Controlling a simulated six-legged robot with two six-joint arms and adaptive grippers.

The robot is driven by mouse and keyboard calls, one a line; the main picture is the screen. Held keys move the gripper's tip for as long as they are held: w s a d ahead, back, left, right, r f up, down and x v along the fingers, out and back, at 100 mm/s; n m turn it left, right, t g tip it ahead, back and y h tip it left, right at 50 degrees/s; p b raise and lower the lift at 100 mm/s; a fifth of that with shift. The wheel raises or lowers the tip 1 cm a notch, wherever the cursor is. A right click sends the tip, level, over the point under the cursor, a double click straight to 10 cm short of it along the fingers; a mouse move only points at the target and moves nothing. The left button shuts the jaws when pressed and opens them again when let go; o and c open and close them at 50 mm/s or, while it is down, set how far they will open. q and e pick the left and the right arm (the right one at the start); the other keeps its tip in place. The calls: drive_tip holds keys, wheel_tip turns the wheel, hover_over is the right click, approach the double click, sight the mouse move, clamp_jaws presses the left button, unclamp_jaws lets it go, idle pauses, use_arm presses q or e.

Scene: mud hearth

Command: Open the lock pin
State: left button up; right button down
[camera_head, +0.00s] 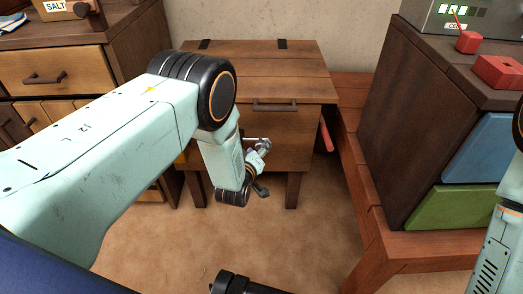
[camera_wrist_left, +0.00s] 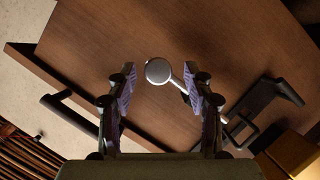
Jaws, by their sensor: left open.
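The lock pin (camera_wrist_left: 158,71) shows in the left wrist view as a round silver knob on a thin metal rod, against the brown wooden front of a chest (camera_head: 297,143). In the head view a small pale metal piece, probably this pin, shows beside my gripper. My left gripper (camera_head: 262,168) is open at the chest's front. In the left wrist view its two fingers (camera_wrist_left: 163,95) stand on either side of the knob, with the rod running behind the right finger. I cannot tell whether either finger touches it. My right gripper is not in view.
The chest's lid has a dark bar handle (camera_head: 275,106). A dark bracket (camera_wrist_left: 270,100) sits right of the knob in the wrist view. A wooden bench (camera_head: 350,130) and a dark cabinet (camera_head: 420,110) stand to the right, drawers (camera_head: 60,72) to the left. Floor in front is mostly clear.

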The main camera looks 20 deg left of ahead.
use_arm(q)
drive_tip(key=shift+b+x, duration=0.45)
drive_tip(key=shift+x, duration=0.85)
drive_tip(key=shift+d, duration=0.1)
drive_tip(key=shift+c, duration=0.2)
clamp_jaws()
